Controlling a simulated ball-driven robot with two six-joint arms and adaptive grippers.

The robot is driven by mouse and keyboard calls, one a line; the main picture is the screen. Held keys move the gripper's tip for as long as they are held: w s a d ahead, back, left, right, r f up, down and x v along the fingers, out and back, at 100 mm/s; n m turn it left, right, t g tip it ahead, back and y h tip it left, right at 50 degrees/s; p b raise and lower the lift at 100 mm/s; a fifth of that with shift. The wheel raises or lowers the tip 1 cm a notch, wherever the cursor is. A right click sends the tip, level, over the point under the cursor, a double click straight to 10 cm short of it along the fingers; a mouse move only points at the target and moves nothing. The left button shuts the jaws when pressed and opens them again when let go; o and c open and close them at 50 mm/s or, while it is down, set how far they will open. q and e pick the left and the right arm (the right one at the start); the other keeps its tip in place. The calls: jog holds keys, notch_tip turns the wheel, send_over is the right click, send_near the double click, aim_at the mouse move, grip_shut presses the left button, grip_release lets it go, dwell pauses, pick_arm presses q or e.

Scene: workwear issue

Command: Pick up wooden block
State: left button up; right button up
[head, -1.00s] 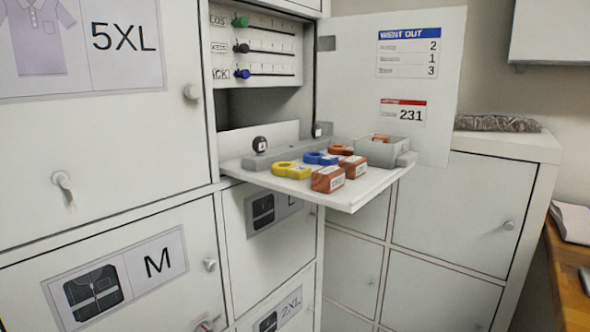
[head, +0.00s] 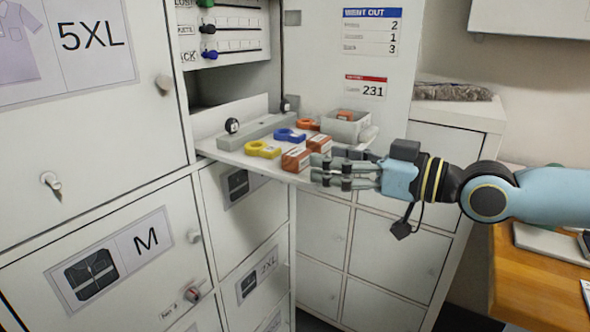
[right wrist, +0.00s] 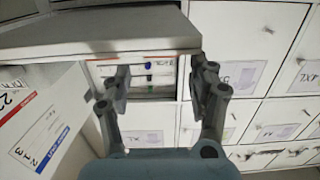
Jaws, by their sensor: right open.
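Two orange-brown blocks with white labels lie near the front edge of the pulled-out white shelf (head: 226,156) in the head view. One block (head: 296,159) is nearer; the other block (head: 319,144) is just behind and to its right. I cannot tell which is meant by the wooden block. My right gripper (head: 318,168) is open and empty, its fingers pointing left at the shelf's front right edge, close to the blocks but not around them. In the right wrist view my right gripper (right wrist: 157,84) has nothing between its fingers. No block is identifiable there. My left gripper is not in view.
A yellow ring-shaped piece (head: 262,149), a blue one (head: 290,135) and a grey open box (head: 346,125) share the shelf. An open cabinet door (head: 350,60) stands behind. A wooden desk (head: 540,268) is at right. Space in front of the shelf is clear.

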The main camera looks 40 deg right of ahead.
aim_at(306, 154)
jog(key=b+x, duration=0.3)
jog(key=x, duration=0.2)
jog(key=shift+w+a+r+b, duration=0.1)
jog(key=shift+w+a+b, duration=0.05)
jog(key=shift+b, duration=0.15)
jog(key=shift+r, duration=0.1)
jog(key=shift+c, duration=0.4)
jog(key=c, duration=0.6)
jog(key=shift+c, duration=0.2)
